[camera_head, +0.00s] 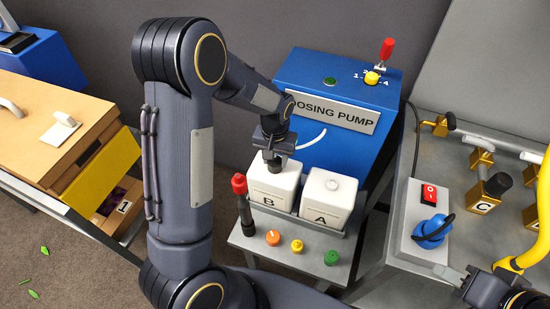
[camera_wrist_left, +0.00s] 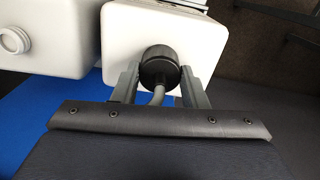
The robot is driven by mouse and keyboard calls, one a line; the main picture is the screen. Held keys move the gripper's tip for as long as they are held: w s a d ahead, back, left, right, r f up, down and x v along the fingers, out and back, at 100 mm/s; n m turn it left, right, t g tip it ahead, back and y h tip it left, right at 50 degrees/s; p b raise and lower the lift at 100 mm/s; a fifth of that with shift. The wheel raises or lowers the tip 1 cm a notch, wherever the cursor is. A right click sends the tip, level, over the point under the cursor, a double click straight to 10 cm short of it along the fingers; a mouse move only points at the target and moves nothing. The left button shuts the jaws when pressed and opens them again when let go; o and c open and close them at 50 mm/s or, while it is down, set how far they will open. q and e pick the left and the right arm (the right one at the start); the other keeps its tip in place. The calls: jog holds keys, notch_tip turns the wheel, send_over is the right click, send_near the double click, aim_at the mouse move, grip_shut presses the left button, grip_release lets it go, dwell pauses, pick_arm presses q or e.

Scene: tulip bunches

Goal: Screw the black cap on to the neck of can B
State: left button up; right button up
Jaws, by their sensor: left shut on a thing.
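Can B (camera_head: 262,183) is a white can with a B on its front, standing upright at the front of the dosing pump. It also shows in the left wrist view (camera_wrist_left: 125,25). My left gripper (camera_head: 275,160) points down over the top of can B. Its fingers are shut on the black cap (camera_wrist_left: 159,64), one on each side. A grey tube runs from the cap toward my gripper. The cap is over can B's top and hides the neck, so I cannot tell how far it is seated. My right gripper (camera_head: 452,277) is at the lower right, partly out of frame.
Can A (camera_head: 328,192) stands close beside can B, its pale neck uncovered. Coloured caps, including an orange one (camera_head: 273,238), and a red-topped post (camera_head: 240,187) are in front. The blue dosing pump (camera_head: 300,68) rises behind. A bench with a valve marked C (camera_head: 484,202) is right.

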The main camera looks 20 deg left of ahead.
aim_at(275, 161)
pick_arm(q)
jog(key=m, duration=0.3)
jog(key=o, duration=1.1)
jog(key=shift+o, duration=0.2)
jog(key=shift+r, duration=0.1)
jog(key=shift+r+p, duration=1.85)
jog(key=shift+r, duration=0.6)
